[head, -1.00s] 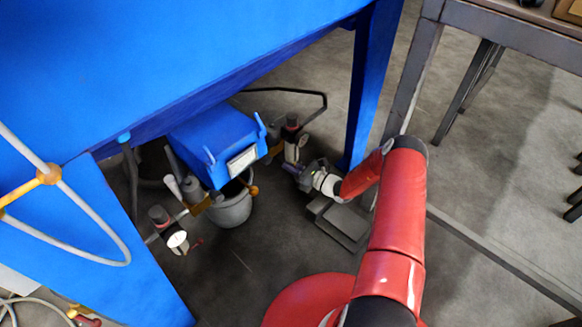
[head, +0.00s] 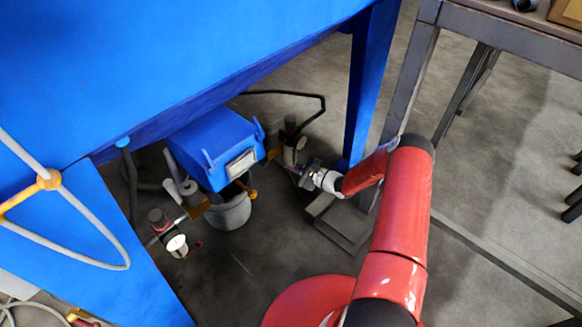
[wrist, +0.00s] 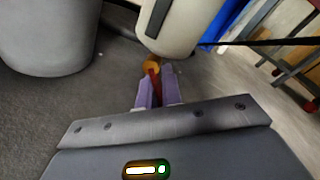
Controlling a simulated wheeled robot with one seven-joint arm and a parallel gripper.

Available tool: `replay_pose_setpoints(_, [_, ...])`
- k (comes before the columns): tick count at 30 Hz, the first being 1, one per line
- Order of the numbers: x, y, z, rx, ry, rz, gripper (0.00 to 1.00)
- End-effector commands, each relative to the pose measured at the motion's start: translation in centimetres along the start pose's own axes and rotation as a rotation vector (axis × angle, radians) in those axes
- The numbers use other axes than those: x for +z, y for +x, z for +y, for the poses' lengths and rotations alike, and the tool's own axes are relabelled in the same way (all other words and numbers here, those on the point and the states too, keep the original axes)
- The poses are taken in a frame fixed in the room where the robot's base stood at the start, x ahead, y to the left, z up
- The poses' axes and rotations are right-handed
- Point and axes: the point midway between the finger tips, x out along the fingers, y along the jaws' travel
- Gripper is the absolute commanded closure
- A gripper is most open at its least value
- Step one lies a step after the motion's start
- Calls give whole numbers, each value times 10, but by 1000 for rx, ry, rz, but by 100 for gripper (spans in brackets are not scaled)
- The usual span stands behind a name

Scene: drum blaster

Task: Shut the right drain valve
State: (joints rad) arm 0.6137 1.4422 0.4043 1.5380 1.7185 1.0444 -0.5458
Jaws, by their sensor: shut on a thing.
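The right drain valve shows in the wrist view as an orange-brass body (wrist: 151,66) with a red lever (wrist: 155,88). It sits under the pale bowl of the right filter unit (wrist: 172,25), which also stands below the blue machine in the head view (head: 289,153). My gripper (wrist: 157,80) has its purple fingers on either side of the red lever and is shut on it. In the head view my gripper (head: 300,174) is beside the lower part of the right unit. The lever itself is hidden there.
A grey bucket (head: 232,212) stands left of the right unit, below a blue box (head: 215,147). A left filter unit (head: 176,243) with a red lever (head: 198,244) is farther left. The blue machine leg (head: 367,90) is close behind my wrist. Open floor lies in front.

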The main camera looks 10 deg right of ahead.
Motion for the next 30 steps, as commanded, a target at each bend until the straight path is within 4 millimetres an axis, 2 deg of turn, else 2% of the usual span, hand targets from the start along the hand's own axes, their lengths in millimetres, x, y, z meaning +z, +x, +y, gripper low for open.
replay_pose_setpoints(2, [-4,-3,-2,4,-69,27,100])
replay_pose_setpoints(18, [-2,-6,-18,14,-545,124,100])
replay_pose_setpoints(30, [0,-8,-25,16,-742,165,100])
